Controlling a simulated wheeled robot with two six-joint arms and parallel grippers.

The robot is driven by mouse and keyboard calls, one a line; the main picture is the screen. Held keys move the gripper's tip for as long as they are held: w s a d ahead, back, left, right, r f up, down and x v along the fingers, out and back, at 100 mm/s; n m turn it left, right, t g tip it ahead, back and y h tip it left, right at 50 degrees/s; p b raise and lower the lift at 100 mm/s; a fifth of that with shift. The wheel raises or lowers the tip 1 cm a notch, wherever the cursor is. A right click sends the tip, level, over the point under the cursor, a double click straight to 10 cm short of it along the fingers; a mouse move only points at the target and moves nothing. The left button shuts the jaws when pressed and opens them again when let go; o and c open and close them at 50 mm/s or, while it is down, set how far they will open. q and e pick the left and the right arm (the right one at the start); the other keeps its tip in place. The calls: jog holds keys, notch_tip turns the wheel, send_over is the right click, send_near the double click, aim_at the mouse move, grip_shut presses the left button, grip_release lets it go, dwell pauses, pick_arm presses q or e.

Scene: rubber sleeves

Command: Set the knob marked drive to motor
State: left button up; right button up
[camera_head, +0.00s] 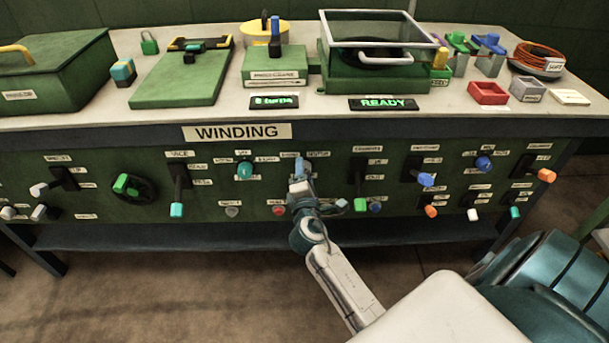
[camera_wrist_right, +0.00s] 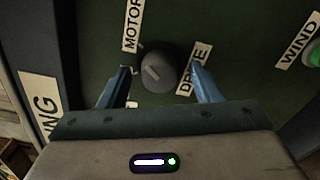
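The drive knob (camera_wrist_right: 158,72) is round and dark grey, with a short pale pointer line slanting toward its upper left. In the right wrist view it sits on the green panel between a MOTOR label (camera_wrist_right: 132,24) at upper left and a DRIVE label (camera_wrist_right: 194,69) at right. My right gripper (camera_wrist_right: 161,70) is open, one blue finger on each side of the knob, with visible gaps. In the head view my right gripper (camera_head: 303,170) is at the panel's middle and hides the knob. A small pale mark shows beside the left finger. My left gripper is not in view.
The bench top (camera_head: 305,110) above holds a READY display (camera_head: 384,103) and several boxes.

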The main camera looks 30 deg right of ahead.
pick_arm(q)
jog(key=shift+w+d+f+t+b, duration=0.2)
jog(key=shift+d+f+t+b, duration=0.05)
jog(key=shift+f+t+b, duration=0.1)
pick_arm(e)
jog(key=v, duration=1.1)
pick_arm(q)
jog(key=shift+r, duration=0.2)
pick_arm(e)
jog(key=shift+d, duration=0.15)
